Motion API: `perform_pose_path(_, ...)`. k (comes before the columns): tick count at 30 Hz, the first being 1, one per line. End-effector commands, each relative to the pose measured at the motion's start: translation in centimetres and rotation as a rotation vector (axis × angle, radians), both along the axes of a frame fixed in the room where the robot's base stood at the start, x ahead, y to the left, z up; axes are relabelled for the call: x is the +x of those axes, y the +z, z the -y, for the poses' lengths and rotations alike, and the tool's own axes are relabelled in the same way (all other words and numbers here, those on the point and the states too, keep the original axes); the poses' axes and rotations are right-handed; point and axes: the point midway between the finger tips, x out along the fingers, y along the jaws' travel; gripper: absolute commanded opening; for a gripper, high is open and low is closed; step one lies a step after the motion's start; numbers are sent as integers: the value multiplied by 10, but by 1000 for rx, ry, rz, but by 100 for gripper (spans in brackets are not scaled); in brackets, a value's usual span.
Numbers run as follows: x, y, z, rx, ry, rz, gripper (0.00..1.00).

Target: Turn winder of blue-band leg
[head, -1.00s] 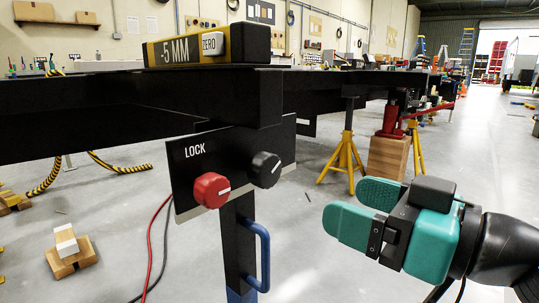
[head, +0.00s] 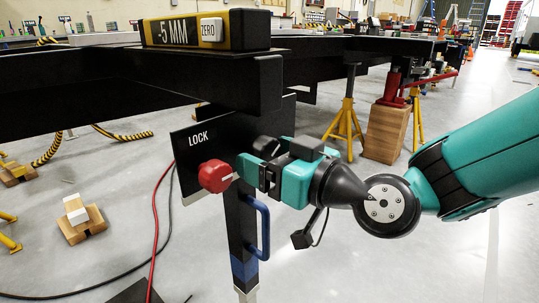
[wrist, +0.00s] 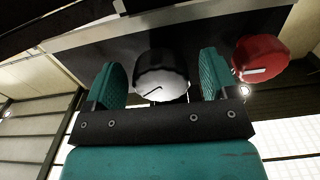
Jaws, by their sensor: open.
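The leg (head: 233,230) below the frame corner has a blue band (head: 244,268) low down and a blue handle (head: 262,228). A black panel above it carries a red knob (head: 215,177) under the word LOCK and a black knob (head: 266,146) to its right. My gripper (head: 262,156) is at the panel, largely covering the black knob in the head view. In the wrist view my gripper (wrist: 161,72) is open, with one finger on each side of the black knob (wrist: 160,75). Contact cannot be told. The red knob (wrist: 260,58) lies outside the right finger.
A yellow-black level gauge (head: 205,30) reading -5 MM, with a ZERO button, sits on the black frame (head: 100,78) above. Yellow stands (head: 345,125), wooden blocks (head: 386,133) and a red jack are behind. Red and black cables (head: 155,235) hang at the left.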

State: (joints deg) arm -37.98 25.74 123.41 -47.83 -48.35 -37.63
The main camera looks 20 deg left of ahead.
Motion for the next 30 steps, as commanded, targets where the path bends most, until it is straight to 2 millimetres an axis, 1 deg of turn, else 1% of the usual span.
perform_pose_path(3, 0, 0, 0, 0, 0, 0, 80)
perform_pose_path(4, 0, 0, 0, 0, 0, 0, 75)
perform_pose_path(5, 0, 0, 0, 0, 0, 0, 68)
perform_pose_path(6, 0, 0, 0, 0, 0, 0, 59)
perform_pose_path(8, 0, 0, 0, 0, 0, 0, 45)
perform_pose_path(9, 0, 0, 0, 0, 0, 0, 36)
perform_pose_path(10, 0, 0, 0, 0, 0, 0, 30)
perform_pose_path(15, 0, 1, 0, 14, 0, -34, 30)
perform_pose_path(21, -1, 2, 0, 97, 0, -236, 31)
perform_pose_path(24, -1, 1, 0, 125, 0, -304, 31)
perform_pose_path(30, -2, 0, 0, 135, 0, -325, 31)
